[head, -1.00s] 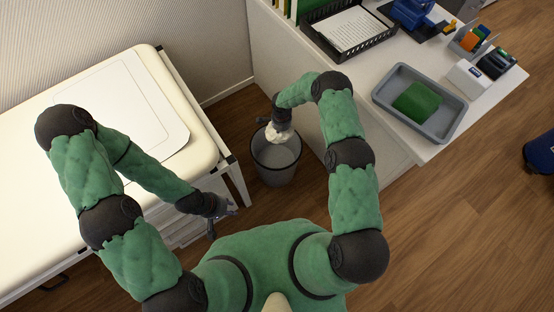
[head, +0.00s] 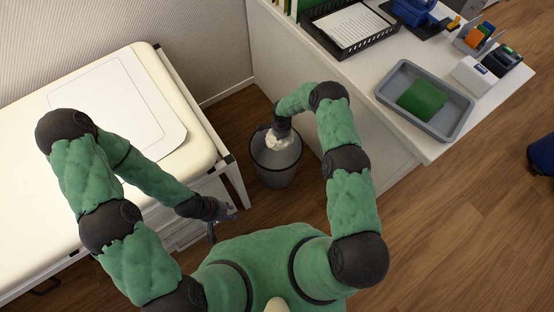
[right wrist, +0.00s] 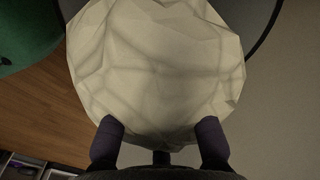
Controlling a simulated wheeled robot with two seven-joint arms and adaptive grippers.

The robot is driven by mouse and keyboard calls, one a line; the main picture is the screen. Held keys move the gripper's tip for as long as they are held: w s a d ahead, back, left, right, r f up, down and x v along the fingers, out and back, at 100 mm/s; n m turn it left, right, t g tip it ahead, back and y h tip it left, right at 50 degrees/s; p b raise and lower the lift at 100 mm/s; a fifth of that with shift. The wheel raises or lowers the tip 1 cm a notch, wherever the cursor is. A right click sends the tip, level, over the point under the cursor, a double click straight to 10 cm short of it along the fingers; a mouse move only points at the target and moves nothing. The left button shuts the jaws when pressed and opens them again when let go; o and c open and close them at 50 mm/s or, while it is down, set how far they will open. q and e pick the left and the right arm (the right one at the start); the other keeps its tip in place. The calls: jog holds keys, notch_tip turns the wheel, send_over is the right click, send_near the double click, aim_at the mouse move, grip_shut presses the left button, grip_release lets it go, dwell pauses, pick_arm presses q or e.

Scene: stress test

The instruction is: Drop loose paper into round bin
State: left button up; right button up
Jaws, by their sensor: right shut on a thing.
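The loose paper is a crumpled off-white ball (head: 279,143); it fills much of the right wrist view (right wrist: 155,75). My right gripper (head: 280,132) is shut on the paper, with its fingers pressed against the ball's near side in the right wrist view (right wrist: 160,138). The round bin (head: 275,171) is grey and stands on the floor between the bed and the desk. The paper is over the bin's opening, around rim height; I cannot tell exactly how deep. My left gripper (head: 223,220) is apart from the bin, low beside the bed, and looks open and empty.
A padded bed (head: 203,143) with a white sheet is at the left. A white desk (head: 360,88) at the right bears a grey tray (head: 463,105) with a green cloth (head: 421,100), a black paper tray (head: 358,48) and office items. Wooden floor is free at the lower right.

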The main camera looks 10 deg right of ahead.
jog(key=o, duration=1)
jog(key=shift+r, duration=0.1)
notch_tip(320, 180, up, 12)
jog(key=shift+f, duration=0.1)
